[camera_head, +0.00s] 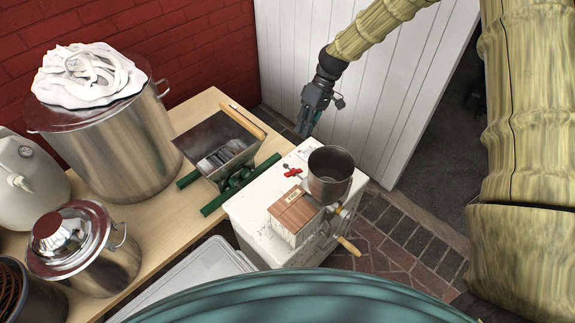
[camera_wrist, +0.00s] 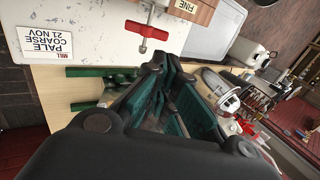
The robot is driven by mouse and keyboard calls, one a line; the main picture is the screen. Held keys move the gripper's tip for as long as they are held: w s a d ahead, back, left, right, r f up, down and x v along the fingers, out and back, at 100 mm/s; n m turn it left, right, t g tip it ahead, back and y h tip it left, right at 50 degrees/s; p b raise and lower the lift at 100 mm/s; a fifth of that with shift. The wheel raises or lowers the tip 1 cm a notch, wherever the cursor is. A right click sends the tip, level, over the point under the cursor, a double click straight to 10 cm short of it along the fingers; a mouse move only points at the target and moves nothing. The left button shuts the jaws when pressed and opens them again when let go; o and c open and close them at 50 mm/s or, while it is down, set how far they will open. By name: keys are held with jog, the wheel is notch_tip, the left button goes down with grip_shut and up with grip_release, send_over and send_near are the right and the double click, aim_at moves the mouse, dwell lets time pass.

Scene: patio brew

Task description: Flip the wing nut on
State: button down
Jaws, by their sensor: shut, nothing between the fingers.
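The red wing nut (camera_head: 291,172) is on the white-topped stand, left of the metal hopper (camera_head: 330,172). In the wrist view the red wing nut (camera_wrist: 145,37) is at the top, its bar crosswise on a pale shaft. A wooden block (camera_head: 295,212) sits in front of the hopper; its label in the wrist view reads FINE. My gripper (camera_head: 306,130) hangs above and behind the stand, apart from the wing nut. In the wrist view my gripper (camera_wrist: 163,68) is shut and empty, its tips below the nut in the picture.
A metal bin (camera_head: 218,148) and green bars (camera_head: 240,185) are on the wooden table left of the stand. Pots stand further left. A crank handle (camera_head: 348,245) sticks out at the stand's front right. A white panel wall (camera_head: 360,80) is behind my gripper.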

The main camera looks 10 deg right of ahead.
aim_at(294, 173)
jog(key=shift+f, duration=0.1)
dwell(0.3)
jog(key=p+x, duration=0.5)
jog(key=x, duration=0.8)
jog(key=shift+a+f, duration=0.2)
jog(key=shift+f, duration=0.15)
jog(key=shift+s, duration=0.1)
jog(key=shift+a+f, duration=0.1)
jog(key=shift+h, duration=0.3)
